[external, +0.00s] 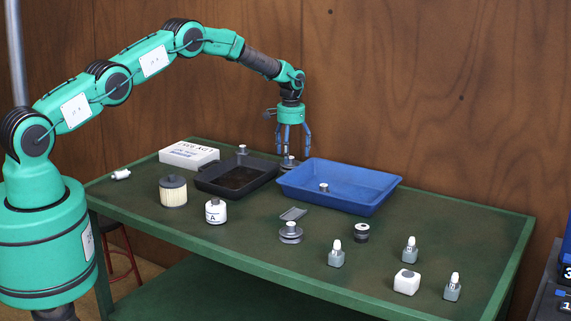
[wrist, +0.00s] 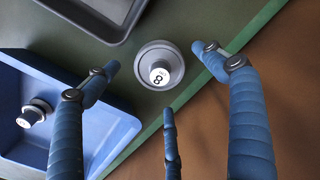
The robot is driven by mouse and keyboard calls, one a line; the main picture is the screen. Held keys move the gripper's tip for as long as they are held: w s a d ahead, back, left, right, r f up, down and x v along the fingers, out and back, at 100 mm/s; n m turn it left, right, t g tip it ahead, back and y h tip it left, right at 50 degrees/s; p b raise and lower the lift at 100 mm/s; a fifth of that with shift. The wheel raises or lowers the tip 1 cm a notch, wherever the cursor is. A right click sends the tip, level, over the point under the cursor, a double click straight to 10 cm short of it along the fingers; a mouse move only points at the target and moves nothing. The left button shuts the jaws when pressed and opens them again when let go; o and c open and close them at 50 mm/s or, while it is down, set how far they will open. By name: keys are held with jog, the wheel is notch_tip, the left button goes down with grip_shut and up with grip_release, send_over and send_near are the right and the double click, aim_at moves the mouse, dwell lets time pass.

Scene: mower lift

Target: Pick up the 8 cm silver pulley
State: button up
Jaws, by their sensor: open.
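A silver pulley (wrist: 148,82) with a white hub marked 8 lies flat on the green table, between a dark tray and a blue tray. In the external view this pulley (external: 289,163) is partly hidden below my gripper (external: 294,150). My gripper (wrist: 155,60) is open and empty. It points down, with its blue fingers spread around the pulley in the wrist view, and I see no contact. Another grey pulley (external: 291,236) with a pale hub stands at the front middle of the table; its number is not readable.
The blue tray (external: 340,195) is close on the right and holds a small silver-topped part (external: 323,188). The dark tray (external: 213,185) is on the left, with a white box (external: 188,154) behind. A wooden wall rises behind the table. Several bottles stand front right.

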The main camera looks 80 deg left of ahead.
aim_at(291, 157)
jog(key=shift+f, duration=1.2)
jog(key=shift+c, duration=0.3)
jog(key=c, duration=1.4)
jog(key=shift+c, duration=0.2)
jog(key=shift+r, duration=0.1)
jog(key=shift+r+p, duration=0.3)
jog(key=shift+r, duration=4.6)
